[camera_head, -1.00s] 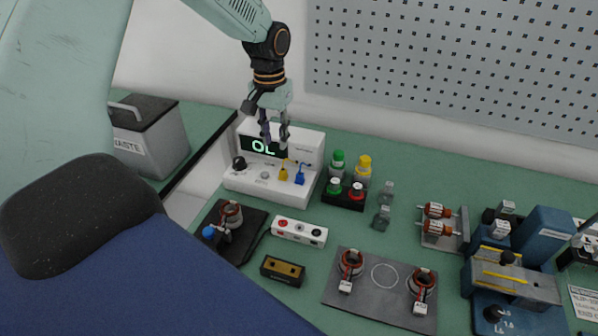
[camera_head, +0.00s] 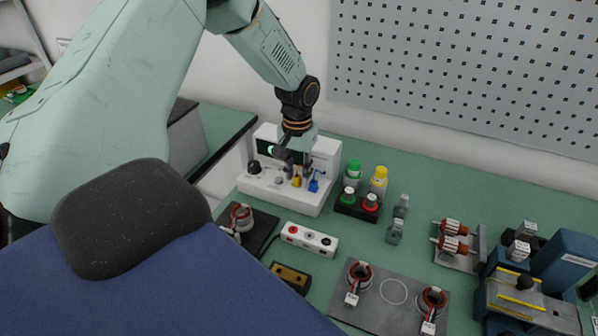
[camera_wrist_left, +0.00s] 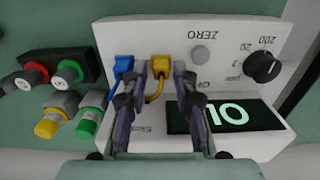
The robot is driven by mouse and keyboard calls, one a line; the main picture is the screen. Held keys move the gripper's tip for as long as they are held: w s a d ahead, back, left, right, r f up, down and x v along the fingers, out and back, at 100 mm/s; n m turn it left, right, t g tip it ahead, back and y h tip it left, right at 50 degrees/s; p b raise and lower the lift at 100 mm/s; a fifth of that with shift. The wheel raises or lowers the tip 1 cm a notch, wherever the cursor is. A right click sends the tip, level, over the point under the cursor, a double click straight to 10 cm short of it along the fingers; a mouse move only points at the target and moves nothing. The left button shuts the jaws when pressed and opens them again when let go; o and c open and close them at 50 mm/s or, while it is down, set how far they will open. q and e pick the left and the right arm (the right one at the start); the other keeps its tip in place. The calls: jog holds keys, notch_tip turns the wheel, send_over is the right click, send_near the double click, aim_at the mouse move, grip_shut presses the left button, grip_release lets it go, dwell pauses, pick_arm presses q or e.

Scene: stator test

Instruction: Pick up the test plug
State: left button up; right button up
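A yellow plug (camera_head: 297,181) with a short cable sits in the front of the white meter (camera_head: 275,195). A blue plug (camera_head: 314,186) sits just to its right. In the left wrist view the yellow plug (camera_wrist_left: 160,62) lies between the fingertips of my left gripper (camera_wrist_left: 159,70); the blue plug (camera_wrist_left: 123,66) is outside them on the left. The fingers stand apart, with a small gap to the yellow plug; contact is not clear. In the head view my left gripper (camera_head: 297,167) is low in front of the meter's display and partly hides it. My right gripper is not in view.
Right of the meter is a black block (camera_head: 358,207) with green and red terminals, and green and yellow caps (camera_head: 378,180) behind it. A white socket strip (camera_head: 309,239) and a grey plate (camera_head: 392,293) with coils are in front. Green bench shows between them.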

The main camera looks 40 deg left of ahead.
aim_at(297, 175)
pick_arm(q)
jog(key=shift+s+a, duration=0.15)
jog(key=shift+s, duration=0.05)
jog(key=shift+w+f, duration=0.15)
jog(key=shift+w, duration=0.15)
jog(key=c, duration=0.4)
jog(key=shift+c, duration=0.9)
jog(key=shift+s, duration=0.2)
grip_shut()
notch_tip(297, 175, up, 10)
jog(key=p, duration=0.1)
jog(key=shift+w, duration=0.15)
